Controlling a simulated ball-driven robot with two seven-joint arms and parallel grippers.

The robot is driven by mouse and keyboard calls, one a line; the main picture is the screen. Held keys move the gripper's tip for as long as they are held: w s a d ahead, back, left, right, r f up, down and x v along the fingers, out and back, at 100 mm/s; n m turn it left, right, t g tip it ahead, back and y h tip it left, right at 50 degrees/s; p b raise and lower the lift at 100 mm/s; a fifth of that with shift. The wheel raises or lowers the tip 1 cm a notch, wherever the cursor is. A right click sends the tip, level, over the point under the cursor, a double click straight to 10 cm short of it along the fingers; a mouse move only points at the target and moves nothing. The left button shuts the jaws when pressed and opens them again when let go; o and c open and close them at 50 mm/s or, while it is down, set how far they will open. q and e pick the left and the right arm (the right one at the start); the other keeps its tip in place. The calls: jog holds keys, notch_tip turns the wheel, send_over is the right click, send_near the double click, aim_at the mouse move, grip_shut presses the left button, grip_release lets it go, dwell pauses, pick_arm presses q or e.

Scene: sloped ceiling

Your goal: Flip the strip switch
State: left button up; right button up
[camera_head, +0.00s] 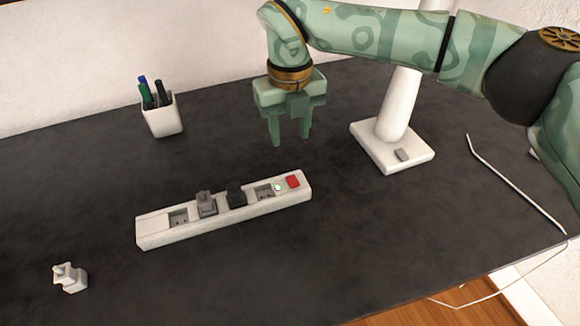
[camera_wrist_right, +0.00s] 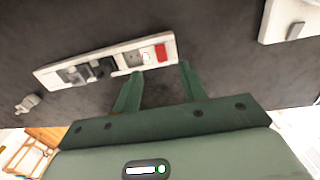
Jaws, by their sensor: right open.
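A white power strip (camera_head: 225,208) lies on the dark tabletop, with a red switch (camera_head: 293,181) at its right end and a small pale round spot beside the switch. A grey plug (camera_head: 206,203) and a black plug (camera_head: 236,195) sit in its sockets. My right gripper (camera_head: 289,141) is open and empty, fingers pointing down, above and behind the strip's right end. In the right wrist view, the red switch (camera_wrist_right: 160,52) shows just beyond and between the two open fingers (camera_wrist_right: 160,72), apart from them. My left gripper is not in view.
A white pen cup (camera_head: 162,117) stands at the back left. A white lamp base (camera_head: 391,147) with a grey button stands to the right. A loose white plug (camera_head: 70,278) lies front left. A white cable (camera_head: 510,183) hangs over the right edge. The table before the strip is clear.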

aim_at(290, 175)
notch_tip(290, 175, down, 11)
jog(key=b, duration=0.2)
jog(key=shift+r+b, duration=0.15)
jog(key=shift+b, duration=0.2)
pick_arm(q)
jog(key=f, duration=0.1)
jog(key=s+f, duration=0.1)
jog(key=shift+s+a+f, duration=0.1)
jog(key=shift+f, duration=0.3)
pick_arm(e)
grip_shut()
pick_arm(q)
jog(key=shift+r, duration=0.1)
pick_arm(e)
jog(key=shift+r, duration=0.1)
